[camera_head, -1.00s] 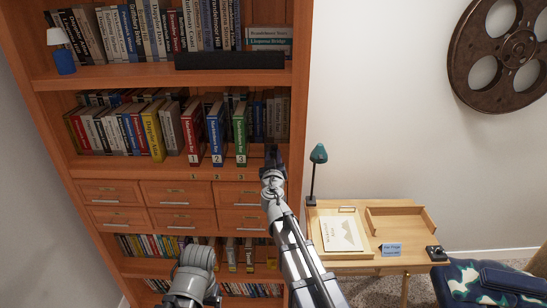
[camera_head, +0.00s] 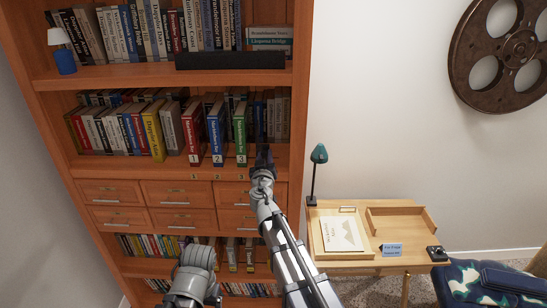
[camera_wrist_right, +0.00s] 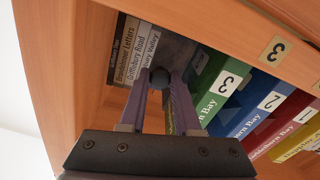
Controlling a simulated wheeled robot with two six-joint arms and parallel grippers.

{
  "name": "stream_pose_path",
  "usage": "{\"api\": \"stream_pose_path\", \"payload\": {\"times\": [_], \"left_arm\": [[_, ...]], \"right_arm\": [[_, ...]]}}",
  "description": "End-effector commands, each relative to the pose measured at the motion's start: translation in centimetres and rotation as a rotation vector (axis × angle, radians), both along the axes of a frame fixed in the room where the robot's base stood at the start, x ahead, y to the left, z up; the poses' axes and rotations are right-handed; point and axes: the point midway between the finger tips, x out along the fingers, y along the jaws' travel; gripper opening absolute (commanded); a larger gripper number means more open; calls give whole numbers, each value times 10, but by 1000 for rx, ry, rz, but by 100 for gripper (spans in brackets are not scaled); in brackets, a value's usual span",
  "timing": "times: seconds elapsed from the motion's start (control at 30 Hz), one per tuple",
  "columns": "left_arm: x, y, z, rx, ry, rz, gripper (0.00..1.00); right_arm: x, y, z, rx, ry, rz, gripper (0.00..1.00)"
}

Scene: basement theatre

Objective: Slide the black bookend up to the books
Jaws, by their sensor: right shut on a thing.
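The numbered books stand on the middle shelf: red 1 (camera_head: 192,135), blue 2 (camera_head: 216,135) and green 3 (camera_head: 240,135), with the green one rightmost. The black bookend (camera_wrist_right: 180,50) shows in the right wrist view as a dark upright plate with a round knob, near the green book (camera_wrist_right: 222,95). My right gripper (camera_head: 264,152) is at the shelf's front, just right of the green book. In the wrist view its fingers (camera_wrist_right: 158,88) are shut on the bookend's knob. Whether the plate touches the books cannot be told. My left gripper's fingers are not visible.
More books (camera_head: 278,118) stand at the right, behind the bookend. Number labels (camera_head: 241,177) run along the shelf edge (camera_head: 150,170). Drawers (camera_head: 175,192) lie below. A desk (camera_head: 380,262) with a green lamp (camera_head: 319,154) stands at the right.

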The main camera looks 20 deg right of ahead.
Motion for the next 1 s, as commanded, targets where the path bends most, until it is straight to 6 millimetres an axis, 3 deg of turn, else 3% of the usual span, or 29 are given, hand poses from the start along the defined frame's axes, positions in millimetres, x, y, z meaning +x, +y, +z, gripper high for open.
{"api": "stream_pose_path", "payload": {"times": [0.03, 0.17, 0.47, 0.5, 0.77, 1.0], "left_arm": [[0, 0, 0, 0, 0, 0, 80], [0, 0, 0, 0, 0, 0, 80], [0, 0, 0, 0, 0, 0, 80], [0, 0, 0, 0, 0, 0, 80], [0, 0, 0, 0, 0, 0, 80], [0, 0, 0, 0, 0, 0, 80]], "right_arm": [[5, 13, 0, 1, -1, 6, 0], [8, 27, 0, 0, 0, 5, 0], [8, 29, 0, 0, 0, 3, 0], [8, 29, 0, 0, 0, 3, 32], [8, 28, 0, 0, 0, 2, 61], [8, 28, 0, 0, 0, 2, 61]]}}
